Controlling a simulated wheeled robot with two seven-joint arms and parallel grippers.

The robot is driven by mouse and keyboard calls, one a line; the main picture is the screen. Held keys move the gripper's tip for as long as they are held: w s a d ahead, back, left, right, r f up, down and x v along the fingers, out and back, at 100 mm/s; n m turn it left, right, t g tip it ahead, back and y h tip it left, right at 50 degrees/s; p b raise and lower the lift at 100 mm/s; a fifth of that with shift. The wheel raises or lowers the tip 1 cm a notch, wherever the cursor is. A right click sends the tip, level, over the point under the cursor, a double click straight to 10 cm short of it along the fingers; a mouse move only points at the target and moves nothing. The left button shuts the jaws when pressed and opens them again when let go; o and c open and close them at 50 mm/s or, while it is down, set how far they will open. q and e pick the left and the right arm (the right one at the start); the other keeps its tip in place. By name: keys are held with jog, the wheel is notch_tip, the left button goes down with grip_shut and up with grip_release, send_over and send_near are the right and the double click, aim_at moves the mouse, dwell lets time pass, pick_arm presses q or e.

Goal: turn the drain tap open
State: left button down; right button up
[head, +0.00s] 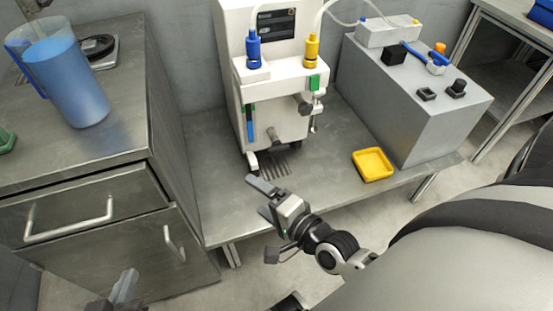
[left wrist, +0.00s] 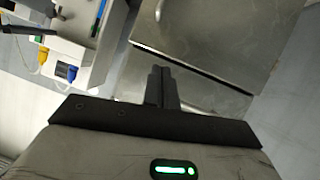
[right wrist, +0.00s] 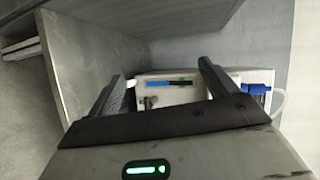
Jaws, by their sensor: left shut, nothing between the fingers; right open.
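The white machine (head: 275,110) stands on the low metal bench. A grey tap-like knob (head: 305,103) sticks out from its front at the right, with a small silver part hanging below it. A similar grey part (right wrist: 150,102) shows between the fingers in the right wrist view, at a distance. My right gripper (head: 254,194) is open and empty, in front of and below the machine, near the bench's front edge. My left gripper (head: 128,280) is low at the left by the drawer cabinet; its fingers (left wrist: 161,85) are shut and empty in the left wrist view.
A blue jug (head: 70,80) stands on the cabinet top at left. A yellow tray (head: 372,164) lies on the bench (head: 325,185). A grey box (head: 420,105) stands right of the machine. A drawer handle (head: 70,225) projects near my left gripper.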

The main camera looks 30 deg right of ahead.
jog(key=w+d+f+m+t+h+b, duration=0.25)
jog(key=d+f+m+b, duration=0.45)
jog(key=m, duration=0.4)
jog(key=m+h+b, duration=0.3)
jog(key=m+h, duration=0.2)
jog(key=m, duration=0.8)
send_near(280, 149)
jog(key=b+x, duration=0.2)
jog(key=x, duration=0.8)
jog(key=shift+w, duration=0.35)
pick_arm(q)
jog(key=d+f+t+h, duration=0.1)
jog(key=d+f+h, duration=0.2)
jog(key=f, duration=0.2)
jog(key=shift+w+d+t, duration=0.25)
jog(key=shift+t, duration=0.05)
pick_arm(e)
jog(key=shift+c, duration=0.3)
jog(key=c, duration=0.9)
